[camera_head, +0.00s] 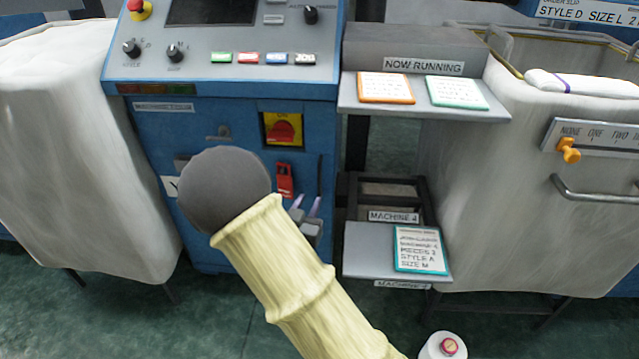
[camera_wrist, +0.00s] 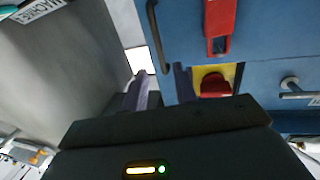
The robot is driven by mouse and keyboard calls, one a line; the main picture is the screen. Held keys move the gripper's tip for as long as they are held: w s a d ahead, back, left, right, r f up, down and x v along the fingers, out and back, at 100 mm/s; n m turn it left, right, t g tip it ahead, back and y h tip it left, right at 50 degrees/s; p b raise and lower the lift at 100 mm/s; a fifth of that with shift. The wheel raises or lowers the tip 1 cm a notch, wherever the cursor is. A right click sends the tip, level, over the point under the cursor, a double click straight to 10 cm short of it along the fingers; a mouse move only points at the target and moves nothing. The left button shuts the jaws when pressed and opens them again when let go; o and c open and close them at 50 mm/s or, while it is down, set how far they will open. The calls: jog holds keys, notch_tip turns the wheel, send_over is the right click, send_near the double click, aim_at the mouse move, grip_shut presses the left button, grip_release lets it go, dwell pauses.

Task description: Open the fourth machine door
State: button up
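The blue machine (camera_head: 225,130) stands ahead with a control panel on top; the number on its nameplate (camera_head: 164,107) is too blurred to read. Its front looks flush, with no open gap that I can see. A dark vertical handle bar (camera_head: 320,170) is at the front's right side; it also shows in the wrist view (camera_wrist: 155,35). My gripper (camera_head: 307,208) is in front of the machine's lower right, just below the bar. In the wrist view its fingers (camera_wrist: 161,88) are apart with nothing seen between them. My arm hides the lower front.
A red latch (camera_head: 285,181) and a red-and-yellow switch (camera_head: 283,129) sit left of the bar. To the right are a NOW RUNNING card shelf (camera_head: 425,108) and a lower rack labelled MACHINE 4 (camera_head: 393,216). White cloth bins (camera_head: 70,150) flank both sides. Green floor shows below.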

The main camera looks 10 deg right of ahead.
aim_at(319, 182)
jog(key=b+x, duration=0.2)
jog(key=x, duration=0.8)
grip_shut()
